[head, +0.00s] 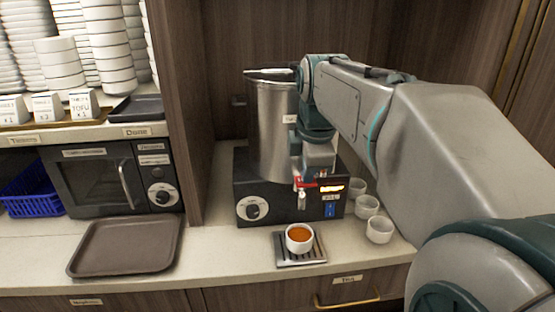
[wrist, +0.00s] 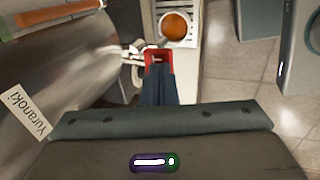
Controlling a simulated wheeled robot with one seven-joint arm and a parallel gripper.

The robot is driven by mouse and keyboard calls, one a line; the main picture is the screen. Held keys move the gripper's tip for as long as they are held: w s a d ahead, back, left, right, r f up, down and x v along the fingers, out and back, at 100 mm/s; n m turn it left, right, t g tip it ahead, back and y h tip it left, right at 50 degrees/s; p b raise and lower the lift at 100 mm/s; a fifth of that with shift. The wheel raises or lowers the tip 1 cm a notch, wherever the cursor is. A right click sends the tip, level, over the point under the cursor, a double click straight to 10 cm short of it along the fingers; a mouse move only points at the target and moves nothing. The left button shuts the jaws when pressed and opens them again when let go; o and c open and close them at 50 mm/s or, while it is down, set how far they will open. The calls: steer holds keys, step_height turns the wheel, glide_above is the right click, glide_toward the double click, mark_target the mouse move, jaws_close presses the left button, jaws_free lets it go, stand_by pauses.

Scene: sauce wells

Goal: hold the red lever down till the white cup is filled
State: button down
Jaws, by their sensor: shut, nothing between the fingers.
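The white cup (head: 299,246) stands upright on a small slatted drip tray (head: 287,261) below the tap of a steel urn (head: 270,130). Orange-red sauce covers the inside of the cup and looks high, close to the rim. It also shows in the wrist view (wrist: 175,27). The red lever (head: 309,184) is at the tap; in the wrist view the lever (wrist: 158,55) is right at my fingertips. My gripper (wrist: 158,75) is shut and empty, its fingers overlapping the lever. I cannot tell contact for sure. No falling stream is clear.
White cups (head: 379,230) stand right of the urn's black base (head: 283,208). A brown tray (head: 126,246) lies on the counter at left, before a microwave-like oven (head: 110,175). A wooden partition (head: 185,100) separates them. The counter between tray and drip tray is clear.

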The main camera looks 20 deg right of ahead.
step_height(320, 180, up, 14)
steer(key=p, duration=0.3)
steer(key=shift+s, duration=0.4)
steer(key=shift+a+f, duration=0.1)
steer(key=s+a+f+m, duration=0.3)
steer(key=f+m, duration=0.2)
steer(key=f, duration=0.3)
steer(key=s+a+f+m, duration=0.3)
steer(key=s+f+m, duration=0.1)
steer(key=f, duration=0.4)
steer(key=s+a+f+m, duration=0.3)
steer(key=f+m, duration=0.3)
steer(key=f, duration=0.3)
steer(key=shift+s+a+m+g+y, duration=0.3)
steer(key=shift+s+y, duration=0.1)
steer(key=shift+s, duration=0.35)
steer(key=shift+d, duration=0.1)
